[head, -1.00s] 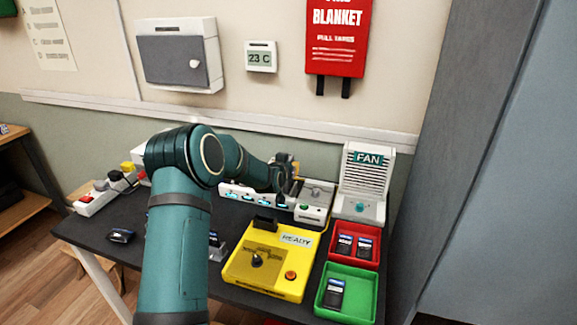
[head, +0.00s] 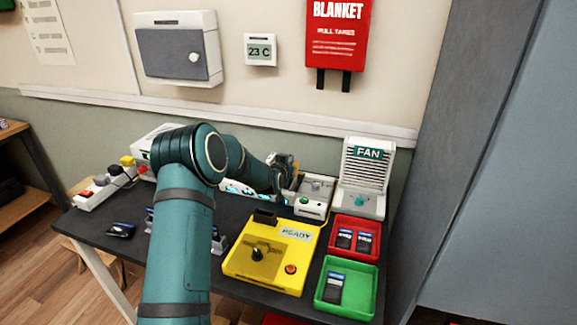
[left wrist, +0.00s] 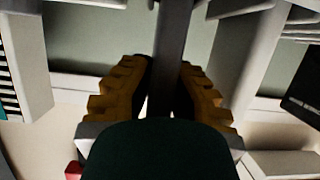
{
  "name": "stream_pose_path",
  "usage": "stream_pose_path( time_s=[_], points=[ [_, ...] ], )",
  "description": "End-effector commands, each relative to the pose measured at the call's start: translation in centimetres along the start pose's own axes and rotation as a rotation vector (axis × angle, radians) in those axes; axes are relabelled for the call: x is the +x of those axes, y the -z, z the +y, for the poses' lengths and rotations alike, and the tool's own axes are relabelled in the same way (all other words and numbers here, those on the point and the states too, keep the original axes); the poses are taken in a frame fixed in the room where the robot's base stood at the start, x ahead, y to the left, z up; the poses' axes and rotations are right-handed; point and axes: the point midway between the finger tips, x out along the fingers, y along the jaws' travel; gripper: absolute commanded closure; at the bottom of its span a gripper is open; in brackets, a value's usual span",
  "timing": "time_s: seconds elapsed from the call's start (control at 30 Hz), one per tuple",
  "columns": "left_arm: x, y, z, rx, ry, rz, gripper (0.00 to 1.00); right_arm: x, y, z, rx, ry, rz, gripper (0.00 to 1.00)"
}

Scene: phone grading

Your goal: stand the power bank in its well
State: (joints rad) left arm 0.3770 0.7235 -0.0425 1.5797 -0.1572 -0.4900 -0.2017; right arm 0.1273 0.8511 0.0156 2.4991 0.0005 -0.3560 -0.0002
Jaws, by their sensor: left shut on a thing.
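My left gripper (head: 284,164) is at the back of the table, beside the grey-and-white box with a green button (head: 317,186). In the left wrist view its two orange-brown fingers (left wrist: 162,95) are closed on a dark, narrow slab (left wrist: 173,45), seemingly the power bank seen edge-on. In the head view the held thing is mostly hidden by the gripper. A white strip with blue lights (head: 246,187) lies left of the gripper, partly behind my arm. I cannot tell which opening is the power bank's well. My right gripper is not in view.
A yellow READY tester (head: 238,263) stands in front. Red (head: 375,227) and green (head: 371,300) trays with phones are at right, and a FAN unit (head: 365,180) stands behind them.

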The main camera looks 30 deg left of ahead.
Motion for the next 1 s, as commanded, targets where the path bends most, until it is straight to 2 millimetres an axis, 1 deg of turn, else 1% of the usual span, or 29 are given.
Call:
stream_pose_path(
  time_s=[0.27,0.67,0.7,0.77,1.0],
  points=[
    [0.00,0.11,0.00,0.000,0.000,0.002,1.00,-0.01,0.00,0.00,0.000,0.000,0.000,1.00],
    [0.13,-0.23,0.01,0.000,0.000,0.003,1.00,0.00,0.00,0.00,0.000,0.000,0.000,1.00],
    [0.14,-0.24,0.00,0.000,0.001,0.003,0.79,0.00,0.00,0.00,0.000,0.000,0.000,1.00],
    [0.13,-0.24,0.00,0.000,0.000,0.003,0.59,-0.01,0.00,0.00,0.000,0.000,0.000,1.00],
    [0.14,-0.37,0.01,0.000,0.000,0.000,0.59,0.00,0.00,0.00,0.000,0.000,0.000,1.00]
  ],
)
